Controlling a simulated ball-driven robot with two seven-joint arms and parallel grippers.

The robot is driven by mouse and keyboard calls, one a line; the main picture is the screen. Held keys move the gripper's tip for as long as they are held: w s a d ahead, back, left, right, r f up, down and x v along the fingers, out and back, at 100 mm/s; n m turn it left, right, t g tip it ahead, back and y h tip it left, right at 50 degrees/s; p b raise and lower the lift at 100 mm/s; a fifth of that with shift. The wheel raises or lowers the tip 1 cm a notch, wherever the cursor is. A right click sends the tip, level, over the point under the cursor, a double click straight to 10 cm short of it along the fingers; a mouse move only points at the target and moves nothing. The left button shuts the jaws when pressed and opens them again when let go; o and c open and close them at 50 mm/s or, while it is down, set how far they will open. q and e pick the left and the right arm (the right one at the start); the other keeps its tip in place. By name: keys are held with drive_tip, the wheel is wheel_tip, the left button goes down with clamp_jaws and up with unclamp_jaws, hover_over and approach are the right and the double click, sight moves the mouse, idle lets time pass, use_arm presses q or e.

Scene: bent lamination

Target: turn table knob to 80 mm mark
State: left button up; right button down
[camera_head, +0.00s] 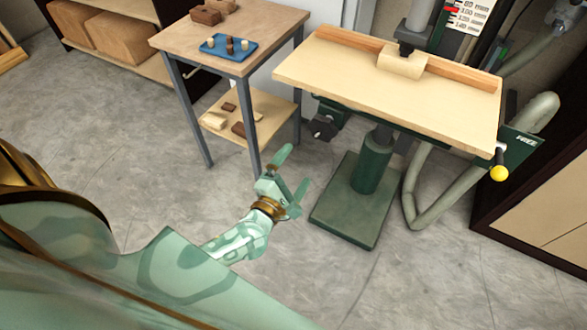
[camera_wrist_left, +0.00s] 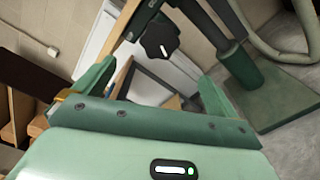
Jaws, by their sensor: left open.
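The black table knob (camera_head: 322,128) sits under the left side of the machine's wooden table (camera_head: 400,100). In the left wrist view the knob (camera_wrist_left: 160,40) shows ahead of the fingers, with a white line on its face. My left gripper (camera_head: 293,170) is open and empty, below and left of the knob and apart from it. In the wrist view its fingers (camera_wrist_left: 157,72) are spread wide, with the knob above the gap. The white mm scale (camera_head: 470,16) stands behind the table; its top is cut off and I cannot tell the set height. My right gripper is not in view.
A side table (camera_head: 265,30) with a blue tray (camera_head: 229,47) stands left of the machine. The green base plate (camera_head: 345,215) and a grey hose (camera_head: 425,205) are on the floor. A lever with a yellow ball (camera_head: 499,173) is at the right. The floor in front is clear.

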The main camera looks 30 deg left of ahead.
sight(320, 130)
use_arm(q)
drive_tip(key=w+m+b, duration=0.1)
drive_tip(key=w+m, duration=0.4)
drive_tip(key=m, duration=0.2)
drive_tip(key=w+m+b, duration=0.2)
drive_tip(key=w+m, duration=0.4)
drive_tip(key=m, duration=0.1)
drive_tip(key=w+m+b, duration=0.2)
drive_tip(key=w+m, duration=0.3)
drive_tip(key=m, duration=0.2)
drive_tip(key=shift+w+a+r, duration=0.25)
drive_tip(key=shift+w+a, duration=0.1)
drive_tip(key=c, duration=1)
